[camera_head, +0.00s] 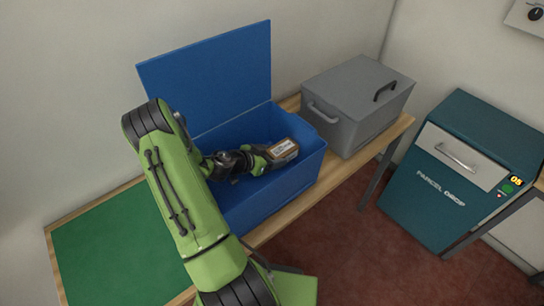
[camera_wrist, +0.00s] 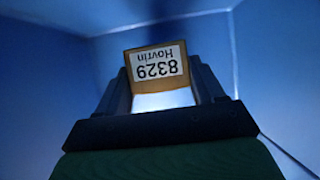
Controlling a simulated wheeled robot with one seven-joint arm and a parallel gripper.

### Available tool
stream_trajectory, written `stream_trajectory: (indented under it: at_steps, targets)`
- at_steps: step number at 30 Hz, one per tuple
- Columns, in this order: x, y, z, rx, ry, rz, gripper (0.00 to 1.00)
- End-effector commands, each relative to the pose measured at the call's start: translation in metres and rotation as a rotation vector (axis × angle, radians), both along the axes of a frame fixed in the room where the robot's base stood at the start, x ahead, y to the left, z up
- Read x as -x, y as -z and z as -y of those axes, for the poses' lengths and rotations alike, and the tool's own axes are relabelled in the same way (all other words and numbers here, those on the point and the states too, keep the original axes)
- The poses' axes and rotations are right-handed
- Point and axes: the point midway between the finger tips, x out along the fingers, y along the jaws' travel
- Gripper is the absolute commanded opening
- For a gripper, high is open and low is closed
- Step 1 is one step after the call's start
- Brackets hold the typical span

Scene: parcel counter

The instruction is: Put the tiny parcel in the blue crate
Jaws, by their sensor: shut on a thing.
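The blue crate (camera_head: 299,178) stands on the counter with its lid (camera_head: 215,75) raised open at the back. My gripper (camera_head: 266,157) is over the crate's opening, near its right end, and is shut on the tiny parcel (camera_head: 284,151). The parcel is small and brown with a white label. In the wrist view the parcel (camera_wrist: 157,68) sits between the two fingers, its label reading "8329 Hovrin" upside down. Blue crate walls (camera_wrist: 280,60) surround it there. I cannot tell whether the parcel touches the crate floor.
A grey lidded box (camera_head: 350,110) stands shut to the right of the crate. A green mat (camera_head: 110,250) lies on the wooden counter at the left. A teal parcel drop cabinet (camera_head: 420,205) stands on the floor at the right.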

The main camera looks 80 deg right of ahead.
Motion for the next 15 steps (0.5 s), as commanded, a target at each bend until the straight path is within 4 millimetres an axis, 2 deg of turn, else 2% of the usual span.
stream_trajectory:
  at_steps: [1,2,6,7,15]
  targets:
    - [0.0001,0.0017,0.0002,0.002,0.0,-0.001,0.3]
    - [0.0,0.0021,0.0,0.0,0.0,0.0,0.69]
    - [0.0,0.0008,0.0,0.0,0.0,0.0,0.91]
    - [0.0,0.0008,-0.0001,0.0,0.0,0.0,0.94]
    - [0.0001,-0.0004,-0.0001,0.0,0.0,0.0,0.94]
